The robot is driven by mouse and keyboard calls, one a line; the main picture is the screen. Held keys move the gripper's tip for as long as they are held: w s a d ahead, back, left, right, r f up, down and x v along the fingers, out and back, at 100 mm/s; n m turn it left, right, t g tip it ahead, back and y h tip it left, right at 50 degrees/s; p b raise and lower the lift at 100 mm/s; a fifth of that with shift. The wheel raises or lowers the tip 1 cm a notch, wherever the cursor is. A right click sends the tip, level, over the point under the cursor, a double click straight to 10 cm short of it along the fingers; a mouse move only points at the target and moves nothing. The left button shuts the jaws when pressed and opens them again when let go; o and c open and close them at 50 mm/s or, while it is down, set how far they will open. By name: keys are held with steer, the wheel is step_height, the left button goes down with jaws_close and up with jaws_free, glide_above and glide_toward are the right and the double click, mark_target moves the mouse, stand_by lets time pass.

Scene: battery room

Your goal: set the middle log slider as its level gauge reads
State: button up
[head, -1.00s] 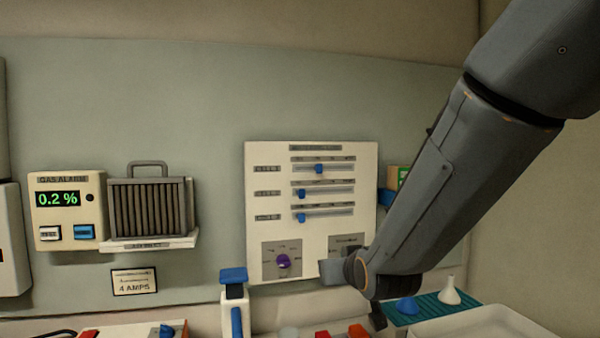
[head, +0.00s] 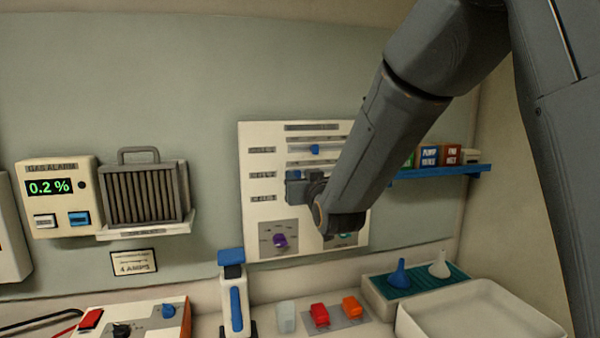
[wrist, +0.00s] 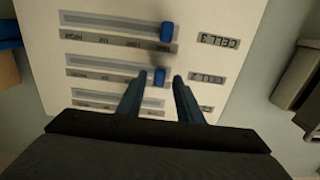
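The white log panel (head: 262,215) hangs on the wall and carries three horizontal sliders with blue knobs. In the head view my gripper (head: 293,188) covers the middle and lower sliders; the top knob (head: 314,149) shows. I cannot make out a level gauge.
A purple dial (head: 280,240) sits low on the panel. A blue shelf (head: 450,173) with small boxes is right of it.

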steer(key=shift+w, duration=0.45)
jaws_close()
steer(key=d+b, duration=0.1)
steer(key=d, duration=0.1)
steer(key=w+d, duration=0.1)
steer(key=d, duration=0.1)
steer(key=shift+w+d+b, duration=0.2)
steer(key=shift+d+b, duration=0.15)
steer(key=shift+b, duration=0.05)
jaws_free()
steer(key=shift+s, duration=0.1)
steer(key=b+v, duration=0.3)
steer(key=v, duration=0.4)
steer(key=shift+s, duration=0.35)
